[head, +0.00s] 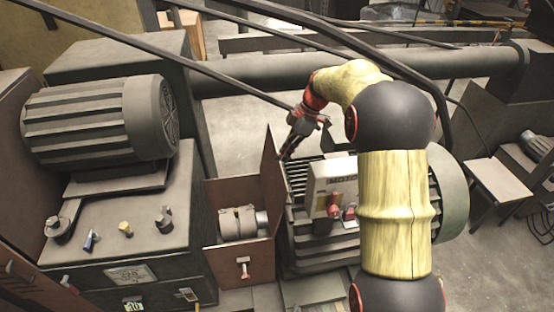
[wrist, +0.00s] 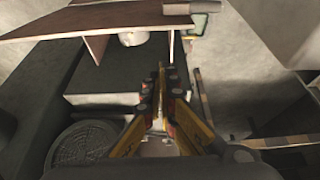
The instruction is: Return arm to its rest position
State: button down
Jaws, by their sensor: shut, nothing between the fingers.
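My arm, with yellow sleeves and black joints, stands in the right half of the head view. It reaches up and bends left over the grey motor (head: 320,245). My gripper (head: 283,158) hangs at its end, beside the upper edge of the open brown box (head: 265,195). In the wrist view my gripper (wrist: 160,72) shows its two yellow and dark fingers close together, with nothing held between them. The box's brown panel (wrist: 95,22) shows beyond the fingertips. My arm hides part of the motor.
A large ribbed motor (head: 85,120) sits on a dark cabinet (head: 130,240) at left. Inside the box is a light grey cylindrical part (head: 238,223). Dark bars cross above the box near my gripper. A stool (head: 498,178) stands at right on open floor.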

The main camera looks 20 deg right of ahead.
jog(key=s+a+r+m+t+h+b, duration=0.1)
jog(key=s+a+r+m+h, duration=0.1)
jog(key=s+a+r+m, duration=0.45)
jog(key=s+a+r+m+t+h+b, duration=0.15)
jog(key=s+r, duration=0.25)
jog(key=s, duration=0.6)
jog(key=s+a+f+m+t, duration=0.1)
jog(key=s+m, duration=0.2)
jog(key=s, duration=0.5)
jog(key=s+a+f+m+t+h, duration=0.1)
jog(key=s+m, duration=0.3)
jog(key=s, duration=0.5)
jog(key=shift+f+m+b, duration=0.3)
jog(key=shift+f+b, duration=0.05)
jog(key=shift+b, duration=0.1)
jog(key=shift+s, duration=0.15)
